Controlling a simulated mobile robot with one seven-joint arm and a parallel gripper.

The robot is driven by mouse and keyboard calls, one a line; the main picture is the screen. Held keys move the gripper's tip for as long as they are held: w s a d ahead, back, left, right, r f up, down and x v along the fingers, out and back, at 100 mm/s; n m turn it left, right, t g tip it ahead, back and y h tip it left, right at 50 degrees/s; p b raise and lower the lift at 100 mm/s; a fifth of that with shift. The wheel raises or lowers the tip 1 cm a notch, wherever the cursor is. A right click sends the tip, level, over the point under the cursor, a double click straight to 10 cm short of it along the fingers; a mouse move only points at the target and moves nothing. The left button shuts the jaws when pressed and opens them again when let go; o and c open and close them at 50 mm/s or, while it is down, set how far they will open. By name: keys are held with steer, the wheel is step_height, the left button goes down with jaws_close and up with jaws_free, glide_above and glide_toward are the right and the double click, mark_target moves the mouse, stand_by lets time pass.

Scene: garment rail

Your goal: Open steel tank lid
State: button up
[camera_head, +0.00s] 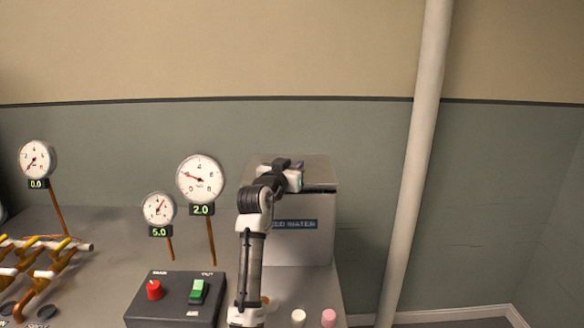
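A steel tank (303,248) stands at the back of the bench, with a dark label whose visible part ends in "WATER". Its flat steel lid (318,172) lies on top and looks shut. My arm rises in front of the tank and hides its left side and part of the label. My gripper (296,180) is at the lid's front part, left of its middle. I cannot tell whether it touches the lid. Its fingers are too small and too hidden by the wrist to show whether they are open or shut.
A black box (177,299) with a red knob (154,290) and a green switch (198,291) sits front left. Several gauges on thin stems stand left of the tank. Orange pipes (38,268) lie far left. A pale vertical pipe (414,165) stands right of the tank.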

steer(key=o, duration=0.3)
steer(key=b+v, duration=0.4)
steer(key=v, duration=1)
steer(key=shift+w, duration=0.1)
